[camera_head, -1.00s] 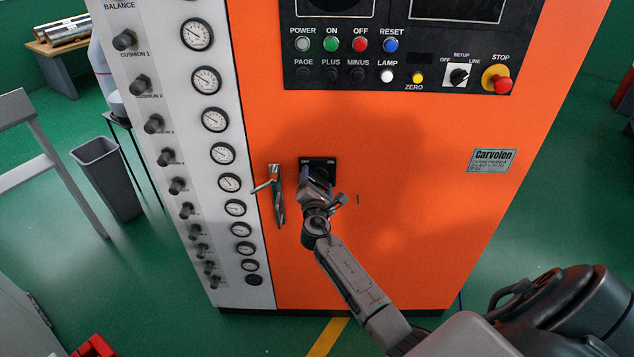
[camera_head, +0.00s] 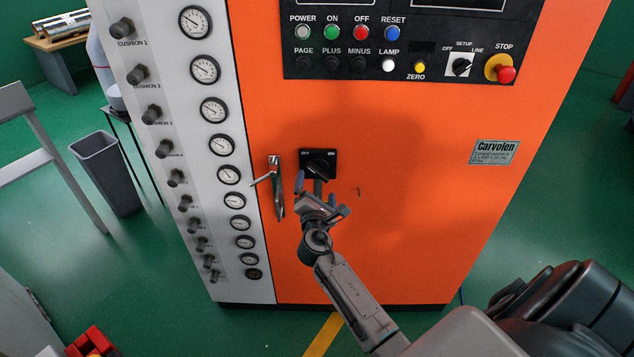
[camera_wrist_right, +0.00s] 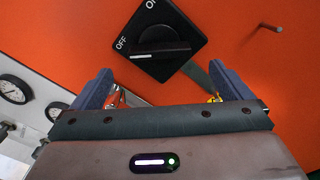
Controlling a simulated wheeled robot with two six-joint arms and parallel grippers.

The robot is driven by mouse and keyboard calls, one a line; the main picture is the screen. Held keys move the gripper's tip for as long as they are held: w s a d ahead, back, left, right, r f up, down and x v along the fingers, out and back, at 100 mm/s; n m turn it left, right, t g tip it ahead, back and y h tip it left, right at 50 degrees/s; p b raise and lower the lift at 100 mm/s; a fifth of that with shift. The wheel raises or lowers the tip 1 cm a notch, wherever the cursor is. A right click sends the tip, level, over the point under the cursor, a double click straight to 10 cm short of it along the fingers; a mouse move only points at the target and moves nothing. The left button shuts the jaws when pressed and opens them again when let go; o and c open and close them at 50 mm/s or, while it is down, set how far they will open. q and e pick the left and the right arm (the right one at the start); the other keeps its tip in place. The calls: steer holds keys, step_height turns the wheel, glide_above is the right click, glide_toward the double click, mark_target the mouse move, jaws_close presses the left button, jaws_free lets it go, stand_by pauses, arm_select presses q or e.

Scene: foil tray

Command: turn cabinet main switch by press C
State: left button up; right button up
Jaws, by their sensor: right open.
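The cabinet main switch (camera_head: 319,163) is a black plate with a black rotary knob on the orange cabinet front (camera_head: 400,230). In the right wrist view the switch (camera_wrist_right: 182,28) shows OFF and ON labels, and a pale line runs along the knob bar, with one end near OFF. A grey strip (camera_wrist_right: 208,78) extends from the plate's lower edge. My right gripper (camera_head: 316,191) is open and empty, just below and in front of the switch. Its blue fingers are apart in the wrist view (camera_wrist_right: 163,85), with the knob beyond them. My left gripper is not visible.
A silver door handle (camera_head: 278,187) stands close left of my right gripper. A small peg (camera_wrist_right: 271,28) sticks out right of the switch. Above are the button panel (camera_head: 345,75) and red stop button (camera_head: 506,74). Gauges and knobs line the white left panel (camera_head: 195,100).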

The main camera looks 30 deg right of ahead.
steer(key=shift+b+v, duration=0.35)
steer(key=shift+v, duration=1.65)
